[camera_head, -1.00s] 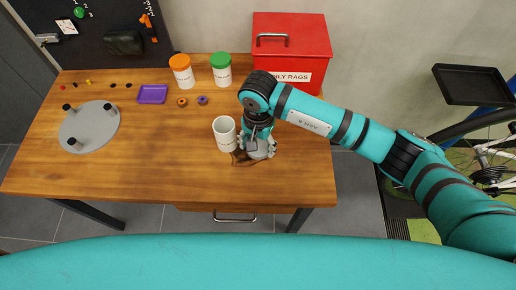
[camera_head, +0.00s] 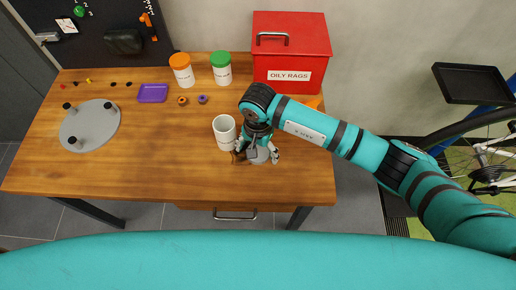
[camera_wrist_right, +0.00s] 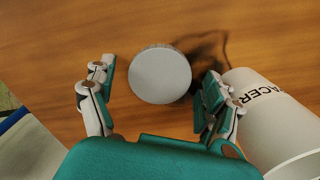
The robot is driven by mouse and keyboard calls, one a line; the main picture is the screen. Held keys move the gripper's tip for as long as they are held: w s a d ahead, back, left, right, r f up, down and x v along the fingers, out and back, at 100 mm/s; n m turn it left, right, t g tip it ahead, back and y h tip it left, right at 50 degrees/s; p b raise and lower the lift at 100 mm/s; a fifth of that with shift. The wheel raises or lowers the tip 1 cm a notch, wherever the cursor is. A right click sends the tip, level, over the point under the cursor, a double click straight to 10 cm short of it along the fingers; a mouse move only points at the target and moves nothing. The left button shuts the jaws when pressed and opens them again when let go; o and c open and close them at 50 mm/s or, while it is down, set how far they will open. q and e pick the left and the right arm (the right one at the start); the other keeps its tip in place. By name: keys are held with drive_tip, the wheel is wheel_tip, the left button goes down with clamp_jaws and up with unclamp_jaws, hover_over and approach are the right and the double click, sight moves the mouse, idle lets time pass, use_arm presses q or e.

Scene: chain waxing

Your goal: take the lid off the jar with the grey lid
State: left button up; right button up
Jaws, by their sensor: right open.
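The jar with the grey lid stands under my right gripper (camera_head: 256,157). In the right wrist view its round grey lid (camera_wrist_right: 160,76) shows from above, with a ribbed rim at the far edge, and hides the jar body. My right gripper (camera_wrist_right: 160,72) is open, with one finger on each side of the lid and a visible gap on both sides. In the head view the gripper largely covers this jar. My left gripper is not in view.
An open white jar (camera_head: 225,131) stands close left of my right gripper; it also shows in the wrist view (camera_wrist_right: 268,112). An orange-lidded jar (camera_head: 183,76), a green-lidded jar (camera_head: 222,74) and a red box (camera_head: 290,62) stand at the back. The front left tabletop is clear.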

drive_tip(key=shift+r, duration=0.1)
drive_tip(key=shift+r, duration=0.2)
wheel_tip(320, 180, up, 12)
drive_tip(key=b, duration=0.1)
drive_tip(key=shift+f, duration=0.15)
